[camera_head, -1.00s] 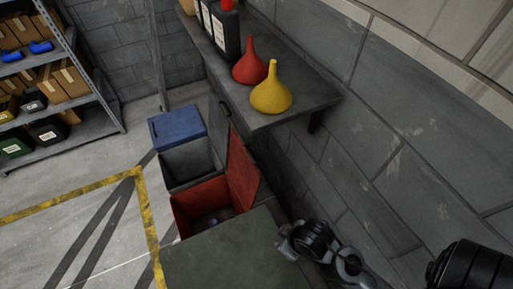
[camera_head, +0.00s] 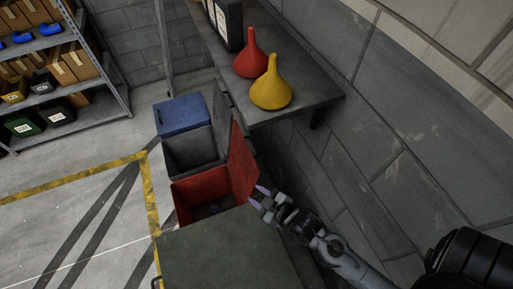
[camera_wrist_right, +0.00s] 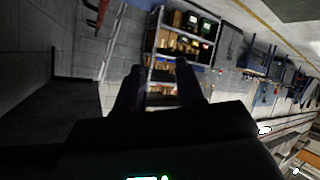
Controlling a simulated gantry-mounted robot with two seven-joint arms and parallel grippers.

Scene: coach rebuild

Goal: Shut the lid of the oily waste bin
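A red bin (camera_head: 186,191) stands open in the row of bins in the head view; no label on it is readable, so I cannot confirm it is the oily waste bin. Its red lid (camera_head: 241,164) stands up on the wall side. Some small dark items lie inside. My right gripper (camera_head: 259,196) is near the lower near end of the lid, above the green bin's edge. Its two fingers are apart with nothing between them, also in the right wrist view (camera_wrist_right: 160,88). I cannot tell whether it touches the lid. My left gripper is not in view.
A grey bin (camera_head: 190,152) with its lid up and a shut blue bin (camera_head: 182,115) stand beyond the red one. A shut green bin (camera_head: 225,250) stands nearer. A shelf (camera_head: 305,88) with red (camera_head: 251,58) and yellow (camera_head: 271,88) funnels juts from the wall above.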

